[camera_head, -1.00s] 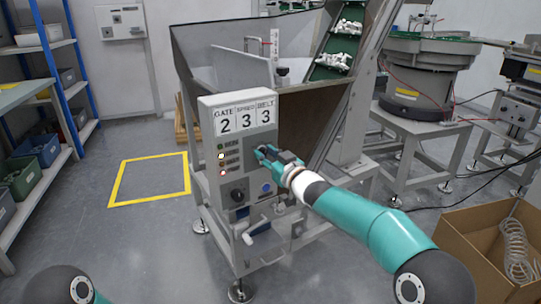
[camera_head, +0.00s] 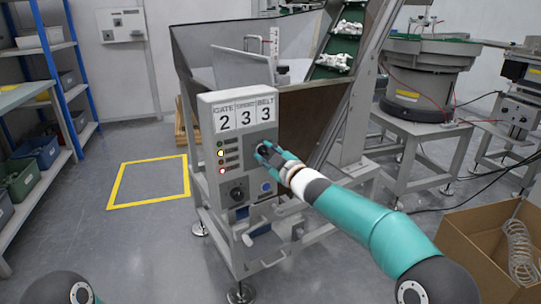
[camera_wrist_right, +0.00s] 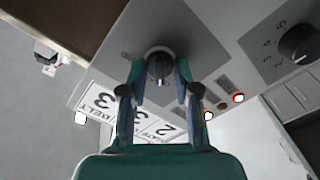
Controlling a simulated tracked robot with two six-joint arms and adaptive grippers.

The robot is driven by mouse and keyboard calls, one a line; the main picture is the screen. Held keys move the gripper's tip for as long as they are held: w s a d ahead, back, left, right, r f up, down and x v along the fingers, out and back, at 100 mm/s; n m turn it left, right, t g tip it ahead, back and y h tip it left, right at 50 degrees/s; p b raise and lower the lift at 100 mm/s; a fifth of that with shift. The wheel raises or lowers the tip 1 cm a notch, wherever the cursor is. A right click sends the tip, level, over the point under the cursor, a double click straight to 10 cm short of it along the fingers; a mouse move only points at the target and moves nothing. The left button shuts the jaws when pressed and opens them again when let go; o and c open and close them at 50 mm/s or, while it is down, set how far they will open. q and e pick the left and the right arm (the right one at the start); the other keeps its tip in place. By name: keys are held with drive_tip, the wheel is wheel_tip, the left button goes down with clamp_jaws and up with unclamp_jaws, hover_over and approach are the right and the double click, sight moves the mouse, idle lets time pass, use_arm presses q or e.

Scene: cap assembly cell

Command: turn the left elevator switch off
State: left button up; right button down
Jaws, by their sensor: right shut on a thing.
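The grey control box (camera_head: 208,115) stands at the front of the hopper machine, with a panel reading GATE 2, SPEED 3, BELT 3. My right gripper (camera_head: 264,152) is at the panel's upper right. In the right wrist view, a black rotary switch (camera_wrist_right: 160,66) with a pale pointer mark sits between the fingertips of my right gripper (camera_wrist_right: 160,78), which are shut on it. The gripper hides this switch in the head view. A numbered black dial (camera_head: 237,194) is lower left on the panel and shows in the wrist view (camera_wrist_right: 297,43). My left gripper is out of view.
Lit indicator lamps (camera_head: 222,171) run down the panel's left side. A cardboard box (camera_head: 470,245) with a coiled hose stands at the right. Floor inside the yellow outline (camera_head: 148,182) is clear.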

drive_tip(key=shift+d+r, duration=0.2)
drive_tip(key=shift+d, duration=0.05)
drive_tip(key=c, duration=1)
unclamp_jaws()
drive_tip(key=shift+w+f, duration=0.1)
drive_tip(key=shift+w, duration=0.05)
drive_tip(key=shift+o, duration=0.6)
drive_tip(key=shift+a+f, duration=0.1)
drive_tip(key=shift+a, duration=0.05)
drive_tip(key=shift+s, duration=0.2)
drive_tip(key=v, duration=1.1)
drive_tip(key=shift+s+d, duration=0.25)
drive_tip(key=shift+s, duration=0.05)
